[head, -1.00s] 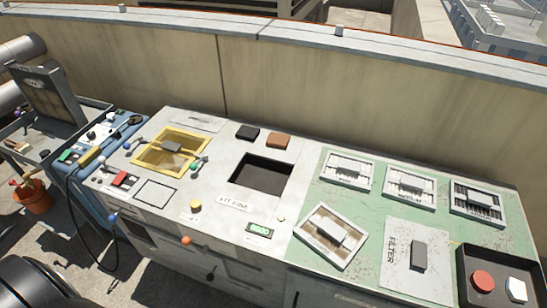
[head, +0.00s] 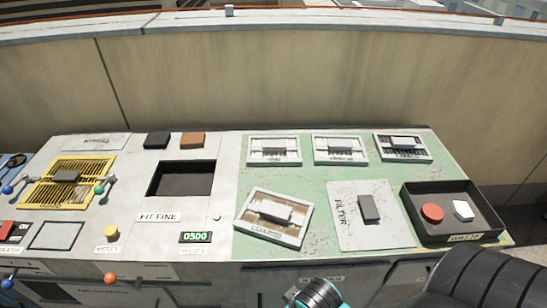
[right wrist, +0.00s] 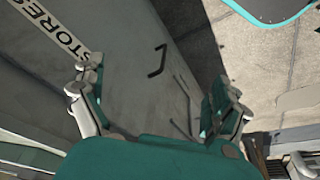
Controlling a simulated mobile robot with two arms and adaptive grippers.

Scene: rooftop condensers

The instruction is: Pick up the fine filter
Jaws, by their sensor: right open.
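Three white-framed filters stand in a back row on the green worktop in the head view: a left one (head: 274,150), a middle one (head: 340,149) and a right one (head: 402,147) with darker slots. Their small labels are too blurred to tell surely which is fine. A fourth filter (head: 273,216), labelled like "COARSE", lies askew in front. A "FIT FINE" label (head: 158,216) sits below an empty dark recess (head: 181,180). My right gripper (right wrist: 155,95) is open and empty in the right wrist view, its fingers apart before a grey cabinet front. My left gripper is out of view.
A white "FILTER" plate (head: 352,233) carries a grey block (head: 369,208). A dark tray (head: 453,198) holds a red disc (head: 432,213) and a white piece (head: 463,210). A yellow grille (head: 67,183) lies left. A cabinet handle (right wrist: 157,62) shows in the wrist view. A wall (head: 300,80) runs behind.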

